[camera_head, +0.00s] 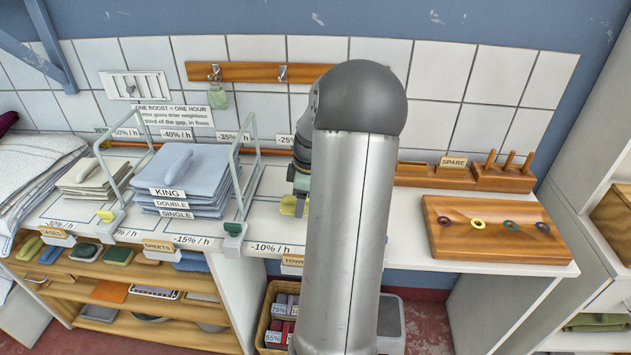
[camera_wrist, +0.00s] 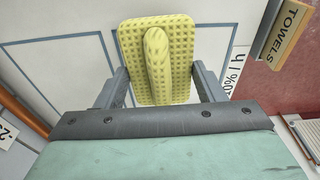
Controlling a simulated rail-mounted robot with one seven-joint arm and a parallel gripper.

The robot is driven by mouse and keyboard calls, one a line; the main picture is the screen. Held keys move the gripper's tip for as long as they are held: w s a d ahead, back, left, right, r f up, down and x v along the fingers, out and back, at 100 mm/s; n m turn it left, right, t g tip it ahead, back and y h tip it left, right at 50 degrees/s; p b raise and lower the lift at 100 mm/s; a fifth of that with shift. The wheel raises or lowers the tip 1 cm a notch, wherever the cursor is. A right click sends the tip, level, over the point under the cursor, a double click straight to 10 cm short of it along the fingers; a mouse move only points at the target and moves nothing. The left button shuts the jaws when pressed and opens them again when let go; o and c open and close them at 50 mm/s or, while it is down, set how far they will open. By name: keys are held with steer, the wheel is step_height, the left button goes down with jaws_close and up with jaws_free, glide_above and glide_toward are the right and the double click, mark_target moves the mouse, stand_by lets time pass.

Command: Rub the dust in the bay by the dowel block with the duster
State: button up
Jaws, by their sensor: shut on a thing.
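The duster (camera_wrist: 130,50) is a yellow, waffle-textured pad with a raised rounded grip along its middle. My gripper (camera_wrist: 162,76) is shut on it, with one finger at each side. In the head view a bit of the yellow duster (camera_head: 288,206) shows just left of my arm, over the white shelf; whether it touches the shelf is unclear. The wooden dowel block (camera_head: 500,178) with upright pegs stands at the back right, beside the "SPARE" label. My arm hides much of the shelf left of it. I cannot make out any dust.
A wooden board (camera_head: 495,245) with several coloured rings lies at the right of the shelf. Folded blue linen (camera_head: 190,180) stands left between wire dividers (camera_head: 246,165). A hook rail (camera_head: 250,72) is on the tiled wall. A basket (camera_head: 272,325) stands below the shelf.

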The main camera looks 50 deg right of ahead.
steer(key=shift+r+p, duration=1.3)
steer(key=shift+r, duration=0.9)
steer(key=shift+a, duration=0.1)
